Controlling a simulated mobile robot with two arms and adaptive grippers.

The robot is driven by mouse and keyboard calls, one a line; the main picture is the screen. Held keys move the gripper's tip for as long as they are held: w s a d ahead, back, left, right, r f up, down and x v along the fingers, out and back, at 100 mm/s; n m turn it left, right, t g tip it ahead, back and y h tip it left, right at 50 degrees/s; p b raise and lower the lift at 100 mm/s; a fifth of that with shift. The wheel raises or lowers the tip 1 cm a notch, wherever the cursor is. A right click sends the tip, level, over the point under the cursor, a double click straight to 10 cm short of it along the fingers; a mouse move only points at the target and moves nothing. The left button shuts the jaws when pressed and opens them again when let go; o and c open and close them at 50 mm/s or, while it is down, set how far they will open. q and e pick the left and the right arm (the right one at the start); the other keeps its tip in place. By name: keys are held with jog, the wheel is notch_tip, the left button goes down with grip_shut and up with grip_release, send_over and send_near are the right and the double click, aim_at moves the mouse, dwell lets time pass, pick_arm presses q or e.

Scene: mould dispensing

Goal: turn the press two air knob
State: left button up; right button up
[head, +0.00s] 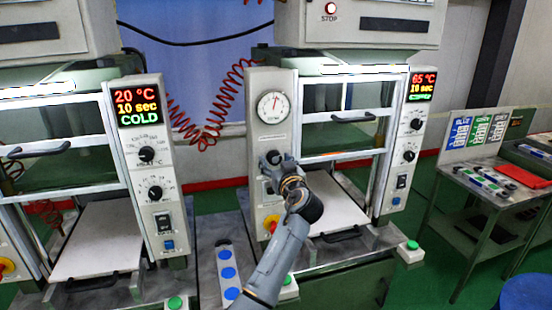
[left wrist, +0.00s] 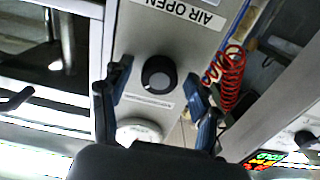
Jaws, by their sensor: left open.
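The air knob (left wrist: 158,74) is a round black knob with a pale mark on the grey panel of the right-hand press (head: 268,90). An upside-down AIR OPEN label (left wrist: 180,12) is beside it in the left wrist view. My left gripper (head: 270,163) is at this panel, below the round gauge (head: 272,107), and largely hides the knob in the head view. In the left wrist view my left gripper (left wrist: 159,90) is open, with one finger on each side of the knob and visible gaps to it. My right gripper is not in view.
The left-hand press (head: 150,155) reads 20 °C and COLD. The right-hand press has a display (head: 421,86) reading 65 °C. A red coiled hose (head: 205,125) hangs between the presses. A side table (head: 490,185) with labelled cards stands at right.

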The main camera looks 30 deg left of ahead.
pick_arm(q)
jog(key=c, duration=1.2)
jog(key=shift+m, duration=0.3)
jog(key=shift+f+m, duration=0.1)
jog(key=shift+m, duration=0.5)
jog(key=shift+m+b, duration=0.35)
jog(key=shift+m, duration=0.85)
jog(key=m, duration=0.4)
jog(key=shift+a+m+p, duration=0.1)
jog(key=shift+m+p, duration=0.2)
jog(key=shift+p, duration=0.1)
